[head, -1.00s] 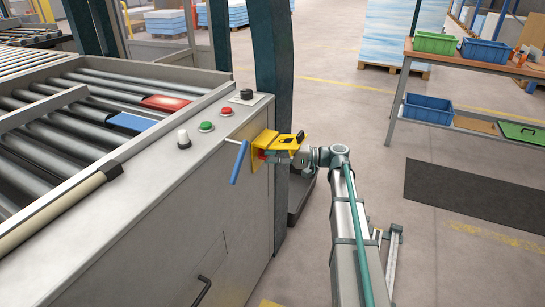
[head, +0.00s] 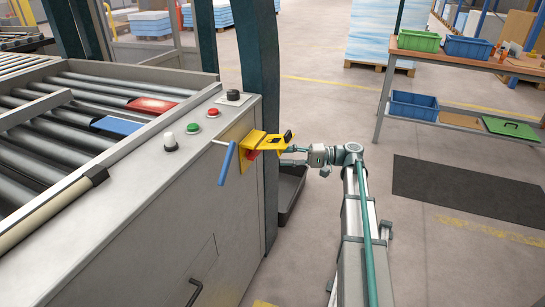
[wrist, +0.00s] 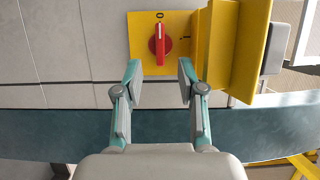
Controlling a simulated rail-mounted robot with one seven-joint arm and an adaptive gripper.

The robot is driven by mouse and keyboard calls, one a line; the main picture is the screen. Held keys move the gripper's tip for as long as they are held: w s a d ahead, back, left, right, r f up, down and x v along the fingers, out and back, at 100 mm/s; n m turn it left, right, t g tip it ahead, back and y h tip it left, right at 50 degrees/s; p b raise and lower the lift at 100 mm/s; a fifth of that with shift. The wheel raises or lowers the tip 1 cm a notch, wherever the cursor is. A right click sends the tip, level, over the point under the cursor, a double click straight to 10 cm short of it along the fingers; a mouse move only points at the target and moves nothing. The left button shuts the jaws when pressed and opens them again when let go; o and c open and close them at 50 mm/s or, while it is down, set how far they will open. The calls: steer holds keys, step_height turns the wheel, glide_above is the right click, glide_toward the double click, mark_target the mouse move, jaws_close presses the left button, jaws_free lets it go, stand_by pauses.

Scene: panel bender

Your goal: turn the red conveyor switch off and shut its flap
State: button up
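The red switch (wrist: 160,42) is on a yellow plate (wrist: 136,22) in the wrist view. Its white line stands vertical, pointing up at the "O" mark. The switch also shows in the head view (head: 253,155), partly hidden. The yellow flap (wrist: 238,45) stands open, sticking out to the right of the switch; in the head view the flap (head: 271,144) juts from the cabinet side. My gripper (wrist: 160,68) is open and empty, its fingers apart just below the switch in the picture. In the head view my gripper (head: 288,157) is short of the plate, below the flap.
A blue-handled lever (head: 226,165) hangs left of the switch plate. A dark green post (head: 257,60) rises behind the cabinet corner. Green (head: 213,112) and red (head: 228,97) buttons sit on the cabinet top. The floor to the right is free up to the dark mat (head: 468,190).

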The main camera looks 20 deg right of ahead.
steer(key=shift+v, duration=1.55)
